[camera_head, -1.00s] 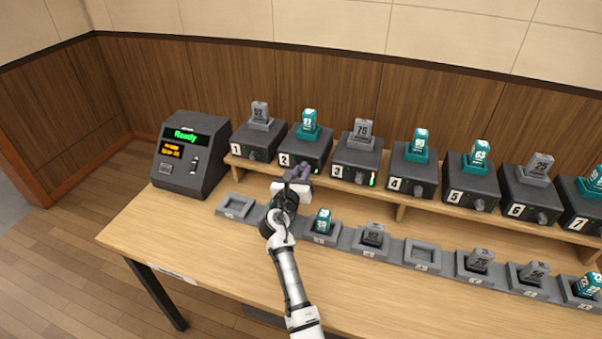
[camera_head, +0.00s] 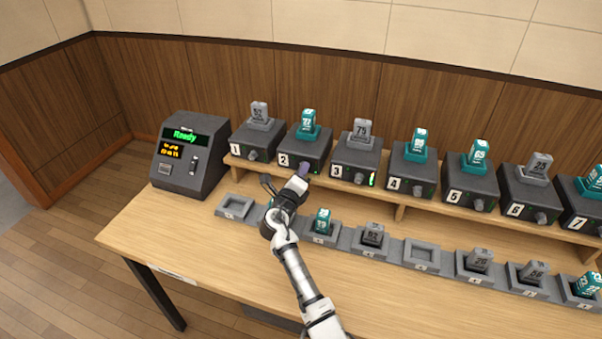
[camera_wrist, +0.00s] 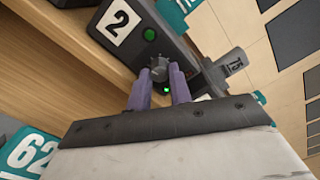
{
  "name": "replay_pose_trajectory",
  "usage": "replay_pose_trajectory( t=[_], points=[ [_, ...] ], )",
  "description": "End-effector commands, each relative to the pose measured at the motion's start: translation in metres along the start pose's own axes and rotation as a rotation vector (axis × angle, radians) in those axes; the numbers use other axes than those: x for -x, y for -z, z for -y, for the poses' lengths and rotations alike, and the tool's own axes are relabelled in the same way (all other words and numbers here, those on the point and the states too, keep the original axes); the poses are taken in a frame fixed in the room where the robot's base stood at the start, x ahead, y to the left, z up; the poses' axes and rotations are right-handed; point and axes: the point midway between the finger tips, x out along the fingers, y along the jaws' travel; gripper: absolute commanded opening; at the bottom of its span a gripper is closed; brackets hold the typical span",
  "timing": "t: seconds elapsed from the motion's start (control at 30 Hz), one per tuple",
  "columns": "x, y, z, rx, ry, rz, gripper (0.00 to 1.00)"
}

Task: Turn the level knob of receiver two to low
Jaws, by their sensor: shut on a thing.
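Receiver two (camera_head: 297,152) is a dark box marked 2 on the raised shelf, with a teal numbered handset standing in its top. In the wrist view its front (camera_wrist: 135,40) shows the number 2 label, a green button and a small green light. Its level knob (camera_wrist: 158,66) is a small dark round knob on that front. My gripper (camera_wrist: 157,80) has its two purple fingers shut on the knob, one on each side. In the head view my gripper (camera_head: 303,170) meets the front of receiver two, and hides the knob there.
Receiver one (camera_head: 255,145) and receiver three (camera_head: 352,165) stand close on either side. More receivers continue to the right. Below, a row of grey cradles (camera_head: 236,207) holds teal and grey handsets, some empty. A dark console (camera_head: 188,155) reading "Ready" stands at the left.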

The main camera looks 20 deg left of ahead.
Motion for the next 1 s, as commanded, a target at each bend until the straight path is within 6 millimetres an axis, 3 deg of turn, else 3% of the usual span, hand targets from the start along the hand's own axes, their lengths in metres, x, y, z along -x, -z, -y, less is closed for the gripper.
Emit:
replay_pose_trajectory(
  t=[0.6,1.0],
  points=[
    [-0.001,0.0003,0.0024,0.387,0.004,-0.001,0.0],
    [-0.0006,0.0004,0.0018,0.516,0.001,-0.002,0.0]
  ],
)
